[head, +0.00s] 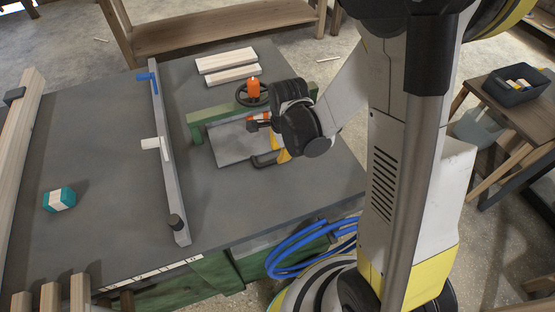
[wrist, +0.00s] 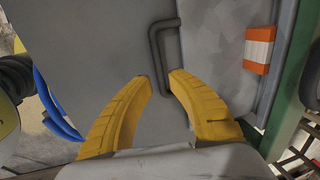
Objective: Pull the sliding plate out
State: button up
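The sliding plate (head: 230,150) is a flat light-grey panel beside a green fixture on the workbench. It also shows in the wrist view (wrist: 222,40). A dark U-shaped handle (head: 264,161) is at its near right edge; in the wrist view the handle (wrist: 155,48) runs up between my fingertips. My gripper (head: 281,149) has yellow fingers, which are apart in the wrist view (wrist: 162,76), one on each side of the handle's lower end.
The green fixture (head: 207,122) carries a dark handwheel (head: 243,94) and orange parts; an orange-and-white block (wrist: 259,48) lies right of my fingers. Two pale boards (head: 228,66) lie behind. A grey rail (head: 168,185) crosses the bench left. Blue hose (head: 290,256) hangs in front.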

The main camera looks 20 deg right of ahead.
jog(key=f, duration=0.1)
jog(key=f+b, duration=0.1)
jog(key=f, duration=0.2)
jog(key=shift+w+f, duration=0.2)
jog(key=shift+w, duration=0.2)
grip_shut()
